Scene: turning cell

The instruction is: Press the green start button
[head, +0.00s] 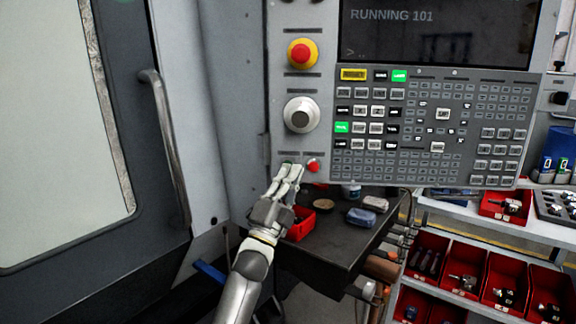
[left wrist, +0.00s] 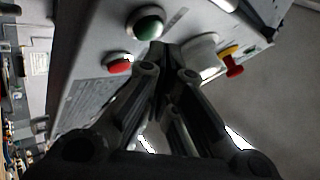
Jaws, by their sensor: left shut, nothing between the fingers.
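The green start button (left wrist: 149,22) shows clearly in the left wrist view, in a metal ring on the grey control panel. In the head view only a sliver of green shows at the fingertips. My left gripper (head: 291,170) is shut and empty, its tips up at the panel's lower left corner. In the left wrist view the fingertips (left wrist: 164,52) lie right beside the green button's ring. I cannot tell whether they touch it. A red button (head: 313,165) sits just right of the tips. The panel screen (head: 435,30) reads "RUNNING 101". My right gripper is not in view.
A white-grey knob (head: 301,115) and a red-and-yellow emergency stop (head: 302,54) sit above the fingertips. A dark cart top (head: 335,240) with a red bin (head: 301,223) lies below. The machine door with its handle (head: 165,140) is at the left. Shelves with red bins stand right.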

